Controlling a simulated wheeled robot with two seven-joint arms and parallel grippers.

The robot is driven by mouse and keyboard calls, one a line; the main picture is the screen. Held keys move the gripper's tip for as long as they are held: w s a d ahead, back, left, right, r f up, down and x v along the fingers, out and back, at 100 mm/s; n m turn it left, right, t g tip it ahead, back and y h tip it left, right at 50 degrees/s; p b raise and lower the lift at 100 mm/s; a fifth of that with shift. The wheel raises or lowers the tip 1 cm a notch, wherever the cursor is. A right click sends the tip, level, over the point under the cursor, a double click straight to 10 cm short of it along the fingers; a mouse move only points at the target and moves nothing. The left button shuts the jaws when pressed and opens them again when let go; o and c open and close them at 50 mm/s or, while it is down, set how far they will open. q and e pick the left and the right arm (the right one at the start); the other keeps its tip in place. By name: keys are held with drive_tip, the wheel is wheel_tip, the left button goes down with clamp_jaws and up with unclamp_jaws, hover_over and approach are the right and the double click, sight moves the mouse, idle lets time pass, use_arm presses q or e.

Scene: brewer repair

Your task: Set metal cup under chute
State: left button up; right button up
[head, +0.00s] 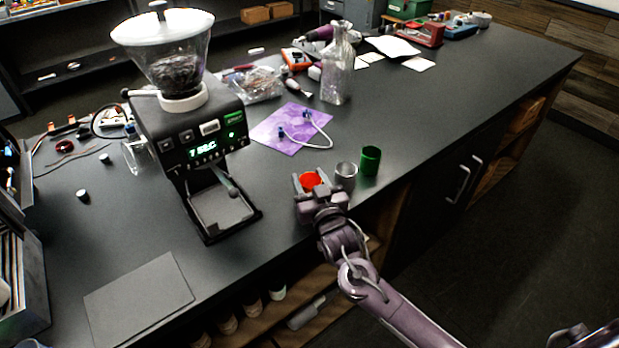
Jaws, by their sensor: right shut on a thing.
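The metal cup (345,174) stands upright on the dark counter, just right of my right gripper (312,186). My right gripper reaches in from the lower right and is shut on a red cup (311,180), which sits between its fingers near the counter's front edge. The gripper hides the red cup's lower part, so I cannot tell whether it touches the counter. The coffee grinder (190,128) stands to the left, with its chute above a tray (222,208) and a lit display on its front.
A green cup (370,160) stands right of the metal cup. A purple cloth (291,128) with a bent tube lies behind, near a glass bottle (338,68). A dark flat mat (138,299) lies front left. Counter between the grinder tray and red cup is clear.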

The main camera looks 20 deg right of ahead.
drive_tip(key=shift+f, duration=0.2)
drive_tip(key=o, duration=1)
